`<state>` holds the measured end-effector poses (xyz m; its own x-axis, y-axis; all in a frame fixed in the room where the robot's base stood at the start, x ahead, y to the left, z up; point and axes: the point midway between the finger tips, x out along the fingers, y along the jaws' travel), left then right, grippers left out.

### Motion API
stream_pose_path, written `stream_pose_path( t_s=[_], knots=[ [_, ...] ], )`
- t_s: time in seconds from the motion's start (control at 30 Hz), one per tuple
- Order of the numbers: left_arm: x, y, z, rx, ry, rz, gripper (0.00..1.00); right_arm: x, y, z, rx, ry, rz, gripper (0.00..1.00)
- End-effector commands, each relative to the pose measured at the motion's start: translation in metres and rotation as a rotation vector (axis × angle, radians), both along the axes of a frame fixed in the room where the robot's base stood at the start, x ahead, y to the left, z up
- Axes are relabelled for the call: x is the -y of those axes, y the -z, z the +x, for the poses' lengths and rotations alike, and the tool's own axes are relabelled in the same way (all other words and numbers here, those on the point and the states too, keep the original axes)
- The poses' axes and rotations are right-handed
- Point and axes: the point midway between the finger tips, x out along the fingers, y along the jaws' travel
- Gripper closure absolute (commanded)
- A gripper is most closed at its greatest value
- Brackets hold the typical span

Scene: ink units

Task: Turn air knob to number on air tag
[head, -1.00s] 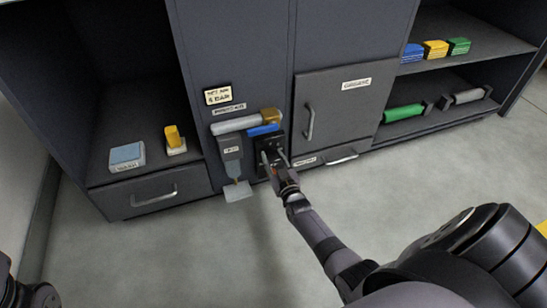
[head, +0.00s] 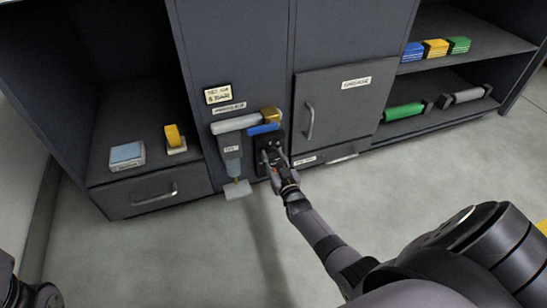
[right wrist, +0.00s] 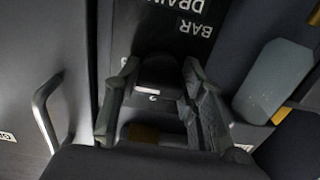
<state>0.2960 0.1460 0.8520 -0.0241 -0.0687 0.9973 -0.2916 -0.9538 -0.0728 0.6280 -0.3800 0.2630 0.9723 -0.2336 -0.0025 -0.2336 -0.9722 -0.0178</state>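The dark air knob (right wrist: 160,72) has a white mark and sits between my right gripper's fingers in the right wrist view. The right gripper (head: 272,152) reaches the black panel (head: 262,141) on the cabinet front. Its two fingertips (right wrist: 160,68) lie close against both sides of the knob. White letters BAR and DRAIN show on the panel beyond the knob; most of the number scale is hidden. A cream tag (head: 218,94) is on the cabinet above the panel; its small print is hard to read. Only dark parts of my left arm show at the lower left; its gripper is not visible.
A pale cylinder with a brass end (head: 270,114) and a blue bar (head: 264,129) are just above the panel. A grey bottle-like unit (head: 232,155) hangs left of it. A door handle (head: 309,121) stands out to the right. The floor in front is clear.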

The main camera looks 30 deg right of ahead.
Motion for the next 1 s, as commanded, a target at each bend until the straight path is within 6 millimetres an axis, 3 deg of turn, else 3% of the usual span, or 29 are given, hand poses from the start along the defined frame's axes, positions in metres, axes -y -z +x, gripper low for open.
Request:
stream_pose_path(
  t_s=[0.23, 0.63, 0.77, 1.0],
  knots=[
    [0.0, 0.0, 0.0, 0.001, 0.0, -0.001, 1.0, 0.0, -0.001, 0.0, 0.001, 0.0, -0.002, 0.45],
    [0.0, -0.001, -0.001, 0.007, -0.002, 0.005, 1.0, -0.001, -0.001, -0.006, 0.001, 0.0, -0.003, 0.45],
    [0.0, -0.001, -0.001, 0.006, -0.001, 0.005, 1.0, -0.006, 0.0, -0.023, -0.001, -0.001, -0.003, 0.45],
    [0.0, -0.001, -0.001, 0.004, -0.001, 0.004, 1.0, -0.018, 0.0, -0.074, 0.0, 0.0, -0.001, 0.45]
  ],
)
